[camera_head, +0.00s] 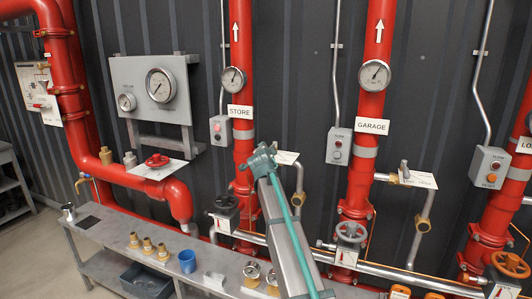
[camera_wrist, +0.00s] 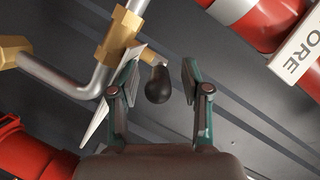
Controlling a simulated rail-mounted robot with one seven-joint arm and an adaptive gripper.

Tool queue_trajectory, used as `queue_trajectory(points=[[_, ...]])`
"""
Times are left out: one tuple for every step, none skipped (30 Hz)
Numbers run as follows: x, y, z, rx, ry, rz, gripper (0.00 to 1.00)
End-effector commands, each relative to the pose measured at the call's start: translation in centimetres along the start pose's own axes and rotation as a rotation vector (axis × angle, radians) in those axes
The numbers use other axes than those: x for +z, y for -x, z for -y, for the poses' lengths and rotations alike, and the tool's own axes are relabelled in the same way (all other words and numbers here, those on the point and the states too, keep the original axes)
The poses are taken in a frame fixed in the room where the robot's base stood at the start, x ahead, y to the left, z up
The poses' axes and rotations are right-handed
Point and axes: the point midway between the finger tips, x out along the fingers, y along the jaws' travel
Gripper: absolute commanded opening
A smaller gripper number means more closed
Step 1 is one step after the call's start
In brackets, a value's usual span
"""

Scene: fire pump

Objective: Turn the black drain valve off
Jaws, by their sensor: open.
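The black drain valve handle (camera_wrist: 158,84) is a rounded knob on a short metal stem. It sits beside a brass fitting (camera_wrist: 118,38) on a silver pipe in the wrist view. My gripper (camera_wrist: 160,74) is open, with one finger on each side of the knob. Gaps show between knob and both fingers. In the head view my gripper (camera_head: 263,158) is just right of the red STORE pipe (camera_head: 241,100), by a white tag (camera_head: 288,157). The handle is hidden behind it there.
A second drain valve (camera_head: 404,170) is on the GARAGE pipe (camera_head: 376,105). A grey control box (camera_head: 220,130) hangs left of the STORE pipe. Below is a metal bench (camera_head: 110,228) with brass fittings and a blue cup (camera_head: 187,261). A silver pipe (camera_wrist: 60,76) runs close to my left finger.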

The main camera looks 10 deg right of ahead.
Motion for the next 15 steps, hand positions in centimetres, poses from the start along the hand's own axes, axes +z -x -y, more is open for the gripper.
queue_trajectory(points=[[0.0, 0.4, 0.0, -0.001, 0.000, 0.000, 0.47], [0.0, 0.7, 0.0, -0.001, 0.000, 0.000, 0.47], [0.0, 1.1, -0.1, -0.001, 0.000, 0.000, 0.47], [0.0, 1.4, -0.1, -0.001, 0.000, 0.000, 0.47], [0.0, 1.8, -0.1, -0.001, 0.000, 0.000, 0.47], [0.0, 2.4, -0.1, -0.001, 0.000, 0.000, 0.47], [0.0, 2.9, -0.1, -0.001, 0.000, 0.000, 0.47], [0.0, 3.4, -0.2, -0.001, 0.000, 0.000, 0.47], [0.0, 4.1, -0.2, -0.001, 0.000, 0.000, 0.47], [0.0, 4.7, -0.2, -0.001, 0.000, 0.000, 0.47], [0.0, 5.3, -0.2, -0.001, 0.000, 0.000, 0.47], [0.0, 6.1, -0.1, -0.002, 0.000, 0.000, 0.47], [0.0, 6.7, -0.1, -0.003, 0.000, 0.001, 0.47], [0.0, 7.3, -0.1, -0.003, 0.000, 0.001, 0.47], [0.1, 8.1, -0.1, -0.002, 0.000, 0.001, 0.47]])
